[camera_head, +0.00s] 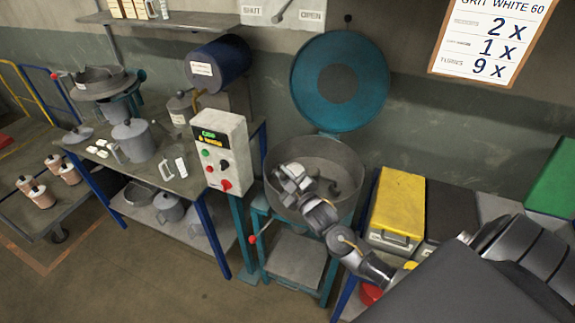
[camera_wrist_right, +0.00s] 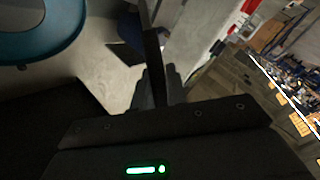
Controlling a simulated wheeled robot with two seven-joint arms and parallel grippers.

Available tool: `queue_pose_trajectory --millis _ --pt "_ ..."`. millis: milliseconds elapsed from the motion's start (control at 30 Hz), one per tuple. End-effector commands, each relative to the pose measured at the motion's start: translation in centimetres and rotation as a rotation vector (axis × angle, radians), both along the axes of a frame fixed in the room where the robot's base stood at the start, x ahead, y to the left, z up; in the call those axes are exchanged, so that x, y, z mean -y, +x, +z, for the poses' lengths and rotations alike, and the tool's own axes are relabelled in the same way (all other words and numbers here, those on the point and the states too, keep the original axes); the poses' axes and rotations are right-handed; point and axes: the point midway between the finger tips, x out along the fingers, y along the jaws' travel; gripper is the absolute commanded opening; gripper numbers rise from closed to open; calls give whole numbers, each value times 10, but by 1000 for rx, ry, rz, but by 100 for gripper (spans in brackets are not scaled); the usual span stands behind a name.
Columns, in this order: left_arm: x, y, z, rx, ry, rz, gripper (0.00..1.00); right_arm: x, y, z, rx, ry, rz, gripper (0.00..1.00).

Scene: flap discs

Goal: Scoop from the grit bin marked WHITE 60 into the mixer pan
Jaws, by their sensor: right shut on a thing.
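The mixer pan (camera_head: 350,160) is an open round grey drum on a teal stand, with its teal lid (camera_head: 338,82) raised behind it. My right arm reaches in from the right, and my right gripper (camera_head: 291,176) is over the left part of the pan. In the right wrist view, the gripper (camera_wrist_right: 155,88) is shut on a thin dark handle (camera_wrist_right: 149,45); the far end of what it holds is not clear. Lidded bins stand right of the pan: yellow (camera_head: 398,200), black (camera_head: 452,205) and green (camera_head: 555,180). No WHITE 60 mark is readable on them. My left gripper is not in view.
A wall sheet (camera_head: 493,40) reads GRIT WHITE 60 with 2x, 1x, 9x. A control box (camera_head: 222,150) stands just left of the pan. A bench (camera_head: 195,180) with a grey jug (camera_head: 133,140) is farther left. The floor in front is clear.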

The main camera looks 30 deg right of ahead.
Motion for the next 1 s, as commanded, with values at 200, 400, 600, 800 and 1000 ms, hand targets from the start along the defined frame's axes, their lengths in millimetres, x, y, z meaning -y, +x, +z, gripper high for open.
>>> queue_pose_trajectory --millis 200,400,600,800,1000 --pt "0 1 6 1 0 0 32 14 4 2 10 -11 -1 0" --pt "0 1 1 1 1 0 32 16 3 0 21 12 -2 0" --pt "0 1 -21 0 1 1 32 26 -1 -2 81 152 -3 0" --pt "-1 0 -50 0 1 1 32 44 -9 2 182 386 -4 0" --pt "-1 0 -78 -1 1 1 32 63 -18 2 276 615 -5 0"
